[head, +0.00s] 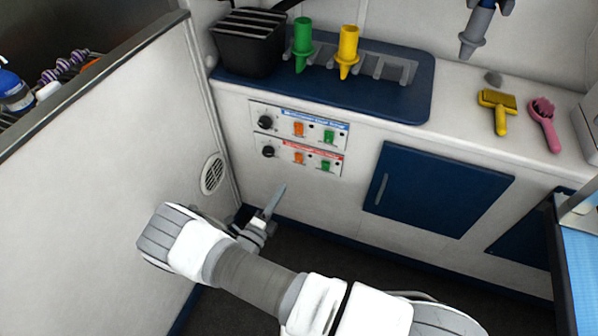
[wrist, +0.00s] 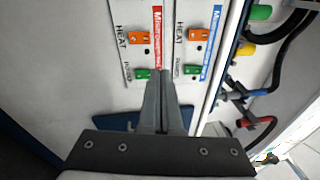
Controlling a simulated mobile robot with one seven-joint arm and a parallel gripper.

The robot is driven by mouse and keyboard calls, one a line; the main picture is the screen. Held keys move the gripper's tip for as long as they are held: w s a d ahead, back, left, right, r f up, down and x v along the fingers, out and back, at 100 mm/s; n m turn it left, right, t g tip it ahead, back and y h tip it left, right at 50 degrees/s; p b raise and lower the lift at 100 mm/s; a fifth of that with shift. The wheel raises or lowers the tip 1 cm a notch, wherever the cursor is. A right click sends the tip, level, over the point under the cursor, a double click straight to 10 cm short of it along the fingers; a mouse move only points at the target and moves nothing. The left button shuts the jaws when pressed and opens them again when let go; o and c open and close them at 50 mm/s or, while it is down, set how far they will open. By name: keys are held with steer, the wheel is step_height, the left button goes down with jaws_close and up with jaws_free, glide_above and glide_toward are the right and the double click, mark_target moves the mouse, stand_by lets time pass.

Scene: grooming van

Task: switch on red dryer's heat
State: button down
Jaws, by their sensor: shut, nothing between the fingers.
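Two control panels are on the white cabinet front, one above the other. The lower, red-striped panel (head: 310,156) has a black knob (head: 266,151), an orange switch (head: 299,158) and a green switch (head: 326,166). In the wrist view its orange switch (wrist: 139,37) sits beside the word HEAT, with its green switch (wrist: 142,74) nearer my fingers. The blue-striped panel (head: 310,127) has the same layout. My gripper (head: 283,189) is shut and empty, below the red panel in the head view. In the wrist view its fingertips (wrist: 163,73) appear between the green switches; contact cannot be told.
A blue mat (head: 408,110) on the counter above carries a black bin (head: 247,45) and green (head: 302,42) and yellow (head: 348,48) nozzles. A blue cabinet door (head: 435,190) is right of the panels. A white partition (head: 110,170) stands left. Black hoses (wrist: 290,35) show in the wrist view.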

mark_target(298, 157)
steer(key=f+n, duration=0.1)
steer(key=s+f+n+y, duration=0.1)
steer(key=a+f+n+t+y, duration=0.1)
steer(key=shift+s+f, duration=0.15)
steer(key=shift+f, duration=0.1)
steer(key=shift+d, duration=0.1)
steer(key=b+x, duration=0.4)
steer(key=x, duration=1)
steer(key=shift+r, duration=0.1)
steer(key=shift+r, duration=0.15)
